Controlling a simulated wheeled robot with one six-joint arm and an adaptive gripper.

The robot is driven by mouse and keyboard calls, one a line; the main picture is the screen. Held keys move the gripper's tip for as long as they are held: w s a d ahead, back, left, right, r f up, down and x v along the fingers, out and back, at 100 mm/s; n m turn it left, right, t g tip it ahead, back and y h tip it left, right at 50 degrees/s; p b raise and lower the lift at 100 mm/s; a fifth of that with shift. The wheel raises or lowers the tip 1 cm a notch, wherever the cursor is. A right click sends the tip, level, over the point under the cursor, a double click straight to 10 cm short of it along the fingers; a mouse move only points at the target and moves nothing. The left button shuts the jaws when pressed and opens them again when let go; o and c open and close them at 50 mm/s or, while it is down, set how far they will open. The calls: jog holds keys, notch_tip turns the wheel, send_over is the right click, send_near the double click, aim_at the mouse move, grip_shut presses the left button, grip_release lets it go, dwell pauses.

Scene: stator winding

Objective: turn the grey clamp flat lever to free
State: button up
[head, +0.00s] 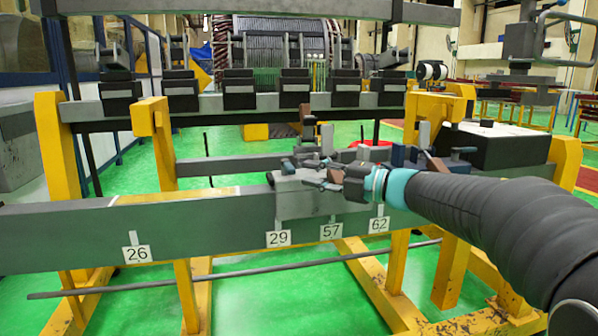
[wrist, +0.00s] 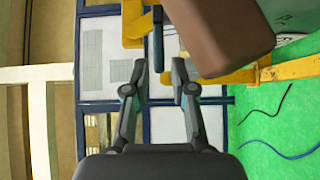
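My gripper (head: 322,178) is in the head view at the near side of a cluster of small clamp parts on the grey beam. In the wrist view my gripper (wrist: 158,88) is open, with a clear gap between its fingertips and nothing held. A thin dark blue-grey bar (wrist: 158,38) stands just beyond that gap, apart from both fingers; it looks like the flat lever, but I cannot be sure. A brown block (wrist: 222,35) is close on the right. In the head view the grey clamp's parts (head: 288,168) are small and partly hidden by my gripper, so the lever's angle is unclear.
The long grey beam (head: 90,232) carries number tags 26, 29, 57 and 62. Yellow posts (head: 162,150) stand left and right. More blocks, grey (head: 424,135) and blue (head: 397,154), stand right of the cluster. A rear beam (head: 210,104) carries several dark clamps.

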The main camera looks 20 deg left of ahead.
jog(key=v, duration=0.6)
jog(key=shift+s+d, duration=0.1)
jog(key=shift+d, duration=0.05)
